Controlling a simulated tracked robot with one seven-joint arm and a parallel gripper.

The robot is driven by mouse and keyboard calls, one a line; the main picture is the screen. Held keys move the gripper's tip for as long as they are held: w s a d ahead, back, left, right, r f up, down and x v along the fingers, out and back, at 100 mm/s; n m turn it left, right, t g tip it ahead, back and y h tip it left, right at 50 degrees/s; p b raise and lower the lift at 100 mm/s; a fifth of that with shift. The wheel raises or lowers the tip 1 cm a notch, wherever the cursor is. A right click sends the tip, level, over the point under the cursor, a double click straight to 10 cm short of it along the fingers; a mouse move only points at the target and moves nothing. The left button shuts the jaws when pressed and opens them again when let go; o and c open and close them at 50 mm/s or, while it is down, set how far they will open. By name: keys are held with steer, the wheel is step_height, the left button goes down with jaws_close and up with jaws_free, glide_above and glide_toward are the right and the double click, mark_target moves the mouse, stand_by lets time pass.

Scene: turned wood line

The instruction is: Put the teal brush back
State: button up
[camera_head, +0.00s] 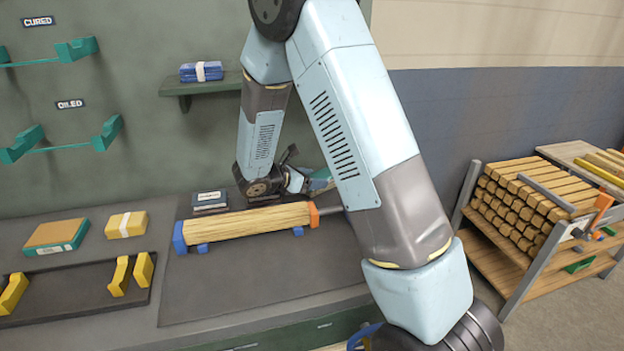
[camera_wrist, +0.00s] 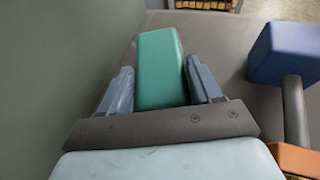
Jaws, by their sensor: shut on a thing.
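The teal brush (camera_wrist: 160,62) is a plain teal block in the wrist view, standing between the two blue-grey fingers of my gripper (camera_wrist: 160,85). The fingers are shut on it from both sides. In the head view my gripper (camera_head: 298,181) is low over the back of the bench, close to the green wall, behind the wooden beam. A teal part of the brush (camera_head: 321,181) shows there at the gripper's right, partly covered by my own arm. I cannot tell whether the brush touches the bench.
A wooden beam (camera_head: 250,220) lies in a clamp with blue and orange ends. A dark box (camera_head: 210,201) stands beside the gripper. A shelf (camera_head: 205,86) holds a blue bundle (camera_head: 201,71). Teal wall brackets (camera_head: 60,145) are at left.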

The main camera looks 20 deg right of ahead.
steer(key=o, duration=1.2)
steer(key=shift+f, duration=0.1)
steer(key=v, duration=1.2)
steer(key=shift+d, duration=0.15)
steer(key=s+d+r+m+g+y, duration=0.4)
steer(key=s+d+r+m+y, duration=0.1)
steer(key=s+d+r+m, duration=0.6)
steer(key=s+r+m+t+y, duration=0.2)
steer(key=s+r+m+y, duration=0.1)
steer(key=s, duration=0.5)
steer(key=s+d+r+m+t+y, duration=0.1)
steer(key=s+r+m+y, duration=0.3)
steer(key=s+m, duration=0.4)
steer(key=shift+s+d+r+t+y, duration=0.2)
steer(key=shift+r+t+y, duration=0.1)
steer(key=shift+r+t, duration=0.5)
